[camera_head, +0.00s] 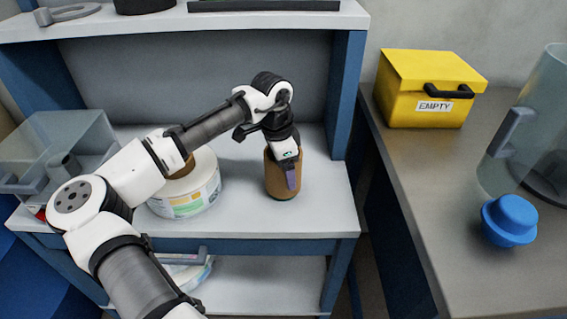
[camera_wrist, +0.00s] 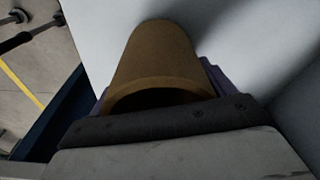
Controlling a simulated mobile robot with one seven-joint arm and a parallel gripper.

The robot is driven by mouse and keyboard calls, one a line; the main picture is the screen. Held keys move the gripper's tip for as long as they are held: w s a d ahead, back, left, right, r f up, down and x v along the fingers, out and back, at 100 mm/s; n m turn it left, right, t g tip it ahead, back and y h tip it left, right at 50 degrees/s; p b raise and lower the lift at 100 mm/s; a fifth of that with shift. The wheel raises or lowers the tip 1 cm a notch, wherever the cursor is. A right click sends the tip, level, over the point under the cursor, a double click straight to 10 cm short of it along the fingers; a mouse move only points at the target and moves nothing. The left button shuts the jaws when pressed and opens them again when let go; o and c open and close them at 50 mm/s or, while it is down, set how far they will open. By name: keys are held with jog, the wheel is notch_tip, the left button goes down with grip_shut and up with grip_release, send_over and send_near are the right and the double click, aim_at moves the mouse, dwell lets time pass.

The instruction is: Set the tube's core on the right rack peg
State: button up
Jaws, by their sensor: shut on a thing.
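A brown cardboard core (camera_head: 282,187) stands upright on the right part of the middle shelf, or very close above it; I cannot tell whether its base touches. My gripper (camera_head: 291,176) comes down from above and is shut on the core, with a purple finger against its near side. In the wrist view the core (camera_wrist: 160,62) sits between the purple fingers, and its near rim curves over a dark hollow. My own dark gripper body hides the rest of that end. No rack peg can be made out in either view.
A white labelled roll (camera_head: 188,200) sits left of the core, partly behind my arm. A clear bin (camera_head: 85,130) stands at far left. A shelf post (camera_head: 347,95) rises close to the right. The right counter holds a yellow EMPTY box (camera_head: 420,90), a blue knobbed piece (camera_head: 510,220) and a clear vessel (camera_head: 545,110).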

jog(key=shift+f, duration=0.25)
jog(key=o, duration=0.9)
jog(key=shift+r, duration=0.1)
jog(key=r, duration=0.4)
jog(key=a+r, duration=0.1)
jog(key=r, duration=0.8)
jog(key=shift+s+a+r, duration=0.25)
jog(key=shift+a+r, duration=0.05)
